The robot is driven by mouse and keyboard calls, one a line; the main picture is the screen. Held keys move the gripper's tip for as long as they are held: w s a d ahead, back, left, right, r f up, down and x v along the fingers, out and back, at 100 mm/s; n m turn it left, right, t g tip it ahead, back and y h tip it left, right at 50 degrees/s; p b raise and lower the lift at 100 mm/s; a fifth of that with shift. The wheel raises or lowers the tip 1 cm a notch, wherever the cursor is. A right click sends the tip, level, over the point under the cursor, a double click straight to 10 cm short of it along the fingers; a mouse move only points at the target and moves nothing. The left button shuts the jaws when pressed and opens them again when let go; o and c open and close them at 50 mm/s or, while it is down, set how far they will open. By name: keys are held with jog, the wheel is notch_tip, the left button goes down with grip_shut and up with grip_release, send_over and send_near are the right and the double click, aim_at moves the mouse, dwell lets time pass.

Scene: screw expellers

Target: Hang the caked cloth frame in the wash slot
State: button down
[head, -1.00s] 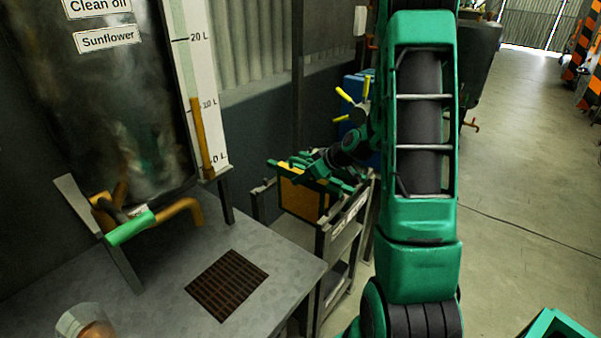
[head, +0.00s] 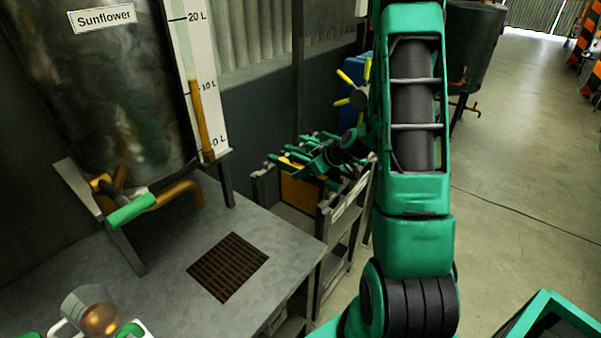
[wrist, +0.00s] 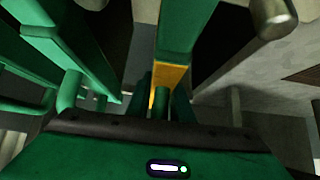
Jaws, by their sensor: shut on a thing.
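The caked cloth frame (head: 300,190) has an orange-yellow face and green top bars. It is upright in the head view, at the near left part of the slotted rack (head: 326,222). My gripper (head: 318,164) is shut on its top from above and behind. In the wrist view a strip of the yellow frame (wrist: 168,82) shows between green bars, just ahead of my gripper (wrist: 160,105). The lower edge of the frame is hidden by the rack, so I cannot tell whether it is seated in a slot.
Several other green bars (head: 330,138) lie across the rack behind the frame. A steel table with a brown grate (head: 228,266) stands left, bearing a glass cup (head: 92,310).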

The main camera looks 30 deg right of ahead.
jog(key=c, duration=1.5)
grip_release()
jog(key=v, duration=1)
jog(key=shift+s+d+r, duration=0.1)
jog(key=shift+s+r, duration=0.1)
jog(key=shift+r, duration=0.1)
jog(key=shift+s+a+r, duration=0.15)
jog(key=shift+s+a, duration=0.15)
jog(key=shift+a, duration=0.05)
jog(key=s+a+r+m+g+h, duration=0.1)
jog(key=s+a+r+m+g, duration=0.1)
jog(key=s, duration=0.7)
jog(key=s+a+r+m+g+h, duration=0.1)
jog(key=s+a+r+m+g, duration=0.1)
jog(key=s, duration=0.8)
jog(key=s+a+r+m+g, duration=0.3)
jog(key=s+r+m+g, duration=0.1)
jog(key=s, duration=0.6)
jog(key=shift+r+m+g+h, duration=0.35)
jog(key=shift+r+m, duration=0.55)
jog(key=shift+m, duration=0.3)
